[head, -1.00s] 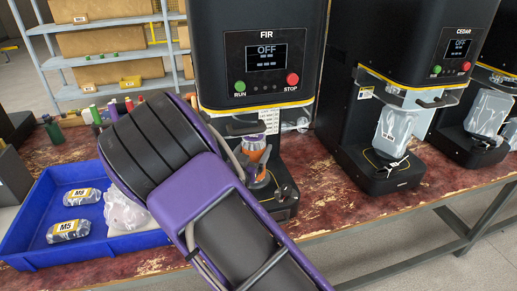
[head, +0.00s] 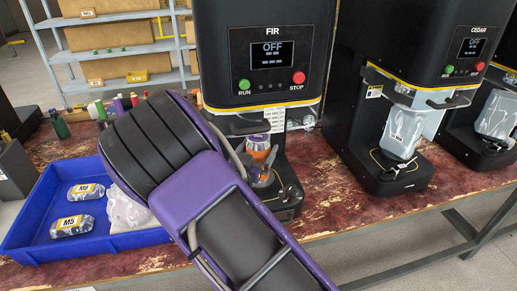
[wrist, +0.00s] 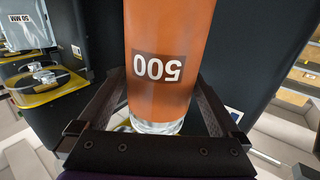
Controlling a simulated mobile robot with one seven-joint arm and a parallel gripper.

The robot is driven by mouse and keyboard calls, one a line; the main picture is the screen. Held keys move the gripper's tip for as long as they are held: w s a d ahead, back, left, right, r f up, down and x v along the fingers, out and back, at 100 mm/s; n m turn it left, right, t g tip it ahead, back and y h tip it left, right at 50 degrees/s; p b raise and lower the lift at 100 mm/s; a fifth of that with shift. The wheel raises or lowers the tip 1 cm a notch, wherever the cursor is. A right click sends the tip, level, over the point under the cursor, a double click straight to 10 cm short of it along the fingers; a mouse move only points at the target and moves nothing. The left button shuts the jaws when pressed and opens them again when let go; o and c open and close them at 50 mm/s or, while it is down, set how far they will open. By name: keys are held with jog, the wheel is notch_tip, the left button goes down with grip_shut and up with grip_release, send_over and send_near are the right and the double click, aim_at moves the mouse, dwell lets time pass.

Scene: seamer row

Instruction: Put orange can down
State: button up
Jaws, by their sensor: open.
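The orange can (head: 258,150) is at the FIR machine (head: 264,90), below its head, and is partly hidden by my arm and gripper in the head view. In the wrist view the orange can (wrist: 170,35) stands in front of me with a clear rim at its lower end and an upside-down "500" label. My gripper (wrist: 160,85) is open, with one dark finger on each side of the can. I cannot tell whether either finger touches it. What the can rests on is mostly hidden.
The FIR display reads OFF. The CEDAR machine (head: 405,95) is at right with a clear container (head: 403,130). Bottles and a shelf rack (head: 110,55) are behind. Bare worktop (head: 335,215) shows between the machines.

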jog(key=v, duration=1.2)
jog(key=shift+a+r, duration=0.1)
